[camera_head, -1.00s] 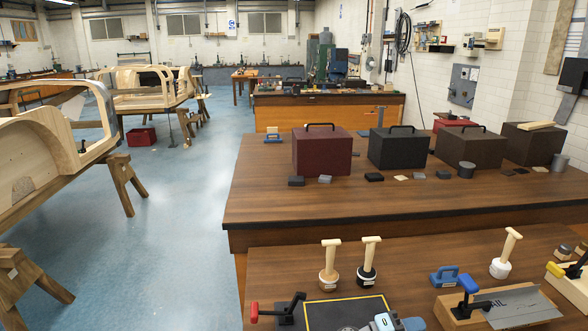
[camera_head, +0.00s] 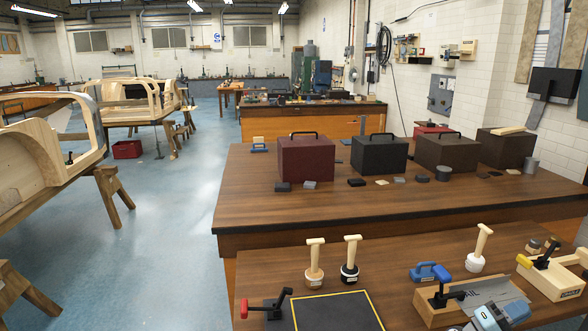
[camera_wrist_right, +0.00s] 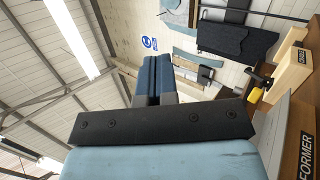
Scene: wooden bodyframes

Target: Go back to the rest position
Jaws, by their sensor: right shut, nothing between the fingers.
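My right gripper (camera_head: 518,308) shows at the bottom right of the head view, light blue with darker blue fingers, low over the front of the near bench. In the right wrist view its two blue fingers (camera_wrist_right: 154,80) lie together, with nothing between them. It points toward the wall and ceiling there. My left gripper is in neither view.
The near bench (camera_head: 400,262) holds a yellow-edged dark mat (camera_head: 335,312), a wooden clamp fixture (camera_head: 432,300) with a metal sheet, another clamp fixture (camera_head: 555,278) and several wooden-handled tools. Toolboxes stand on the bench behind. Blue floor (camera_head: 165,235) is free at left.

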